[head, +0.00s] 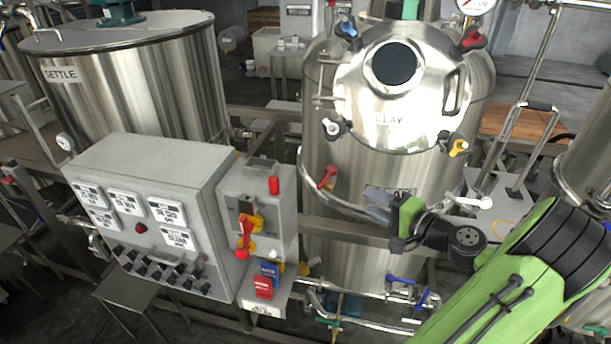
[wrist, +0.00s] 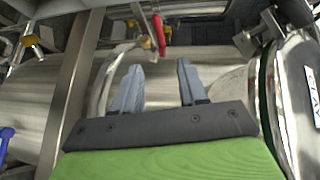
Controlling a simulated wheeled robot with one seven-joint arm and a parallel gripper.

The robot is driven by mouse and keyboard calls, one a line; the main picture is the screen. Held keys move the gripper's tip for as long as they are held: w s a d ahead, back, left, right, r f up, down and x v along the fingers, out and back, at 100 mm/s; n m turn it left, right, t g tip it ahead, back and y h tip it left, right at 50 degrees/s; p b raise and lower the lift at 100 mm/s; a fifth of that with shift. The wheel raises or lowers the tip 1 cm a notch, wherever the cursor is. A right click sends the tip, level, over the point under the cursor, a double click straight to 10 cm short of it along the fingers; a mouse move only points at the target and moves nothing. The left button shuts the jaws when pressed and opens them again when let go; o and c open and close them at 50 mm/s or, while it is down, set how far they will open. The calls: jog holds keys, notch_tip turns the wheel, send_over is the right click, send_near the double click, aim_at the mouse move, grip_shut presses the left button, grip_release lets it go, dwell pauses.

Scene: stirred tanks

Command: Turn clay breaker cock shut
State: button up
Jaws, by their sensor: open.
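The steel tank marked CLAY (head: 320,235) stands in the middle of the head view. A red lever handle (head: 328,177) sits on a curved pipe at its upper left; it also shows at the top of the wrist view as a red handle (wrist: 158,35). No label tells me whether this is the breaker cock. My gripper (head: 368,207) is in front of the tank, right of and below the red lever. In the wrist view my gripper (wrist: 158,75) is open, with nothing between its fingers. The red handle lies beyond the fingertips, apart from them.
A grey control box (head: 150,165) and a switch box with a red-and-yellow handle (head: 245,235) stand left of the tank. A white lever (head: 475,203) is to the right and a blue lever (head: 400,280) below. A steel rail crosses before the tank.

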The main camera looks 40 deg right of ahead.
aim_at(325, 179)
jog(key=w+f+p, duration=0.1)
jog(key=w+f, duration=0.2)
jog(key=w, duration=1.2)
jog(key=shift+a+p, duration=0.4)
jog(key=shift+a, duration=0.05)
grip_shut()
